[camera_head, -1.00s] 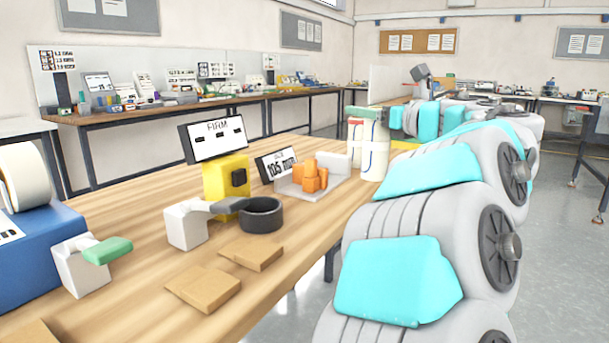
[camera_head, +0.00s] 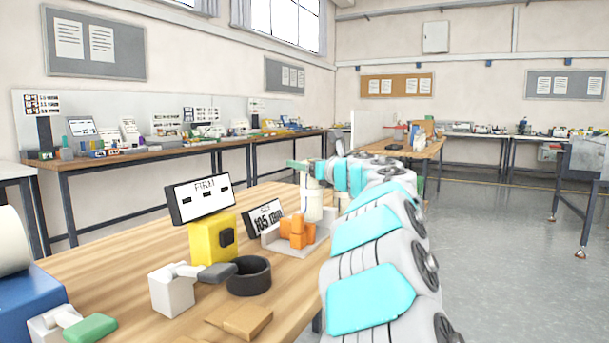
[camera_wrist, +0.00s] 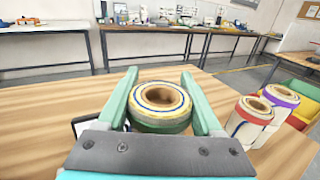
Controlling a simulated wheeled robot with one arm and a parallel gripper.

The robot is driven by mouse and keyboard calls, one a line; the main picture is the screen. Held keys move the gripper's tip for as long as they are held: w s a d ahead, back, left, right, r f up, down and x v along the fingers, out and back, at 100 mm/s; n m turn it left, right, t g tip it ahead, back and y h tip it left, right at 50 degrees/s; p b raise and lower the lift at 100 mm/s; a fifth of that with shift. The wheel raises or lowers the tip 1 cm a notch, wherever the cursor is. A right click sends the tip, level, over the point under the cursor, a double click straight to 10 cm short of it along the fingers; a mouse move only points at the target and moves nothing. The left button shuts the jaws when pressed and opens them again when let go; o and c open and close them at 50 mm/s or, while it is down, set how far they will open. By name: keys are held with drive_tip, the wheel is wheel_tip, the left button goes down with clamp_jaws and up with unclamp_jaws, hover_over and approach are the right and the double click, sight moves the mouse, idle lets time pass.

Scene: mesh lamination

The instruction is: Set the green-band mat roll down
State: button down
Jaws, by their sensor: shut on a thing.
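The green-band mat roll (camera_wrist: 160,122) is a pale upright roll with a brown core, a blue ring on its top face and a green band below the rim. In the wrist view it sits between the two green fingers of my gripper (camera_wrist: 159,76), which is shut on it. The roll's bottom is hidden, so I cannot tell whether it touches the wooden table (camera_wrist: 230,90). In the head view my gripper (camera_head: 299,164) is at the far end of my arm, above the table's far part. A pale roll (camera_head: 314,203) shows below it, partly hidden by the arm.
A red-band roll (camera_wrist: 251,120) and a purple-band roll (camera_wrist: 279,103) stand close at the right, near green and yellow bins (camera_wrist: 299,87). A yellow device (camera_head: 212,240), black ring (camera_head: 249,276) and orange blocks (camera_head: 297,230) stand nearer.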

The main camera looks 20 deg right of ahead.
sight(304, 175)
drive_tip(key=shift+f, duration=1.85)
drive_tip(key=shift+c, duration=0.2)
unclamp_jaws()
drive_tip(key=s+d+b, duration=0.2)
drive_tip(key=s, duration=0.9)
drive_tip(key=shift+s+d, duration=0.15)
drive_tip(key=shift+s, duration=0.25)
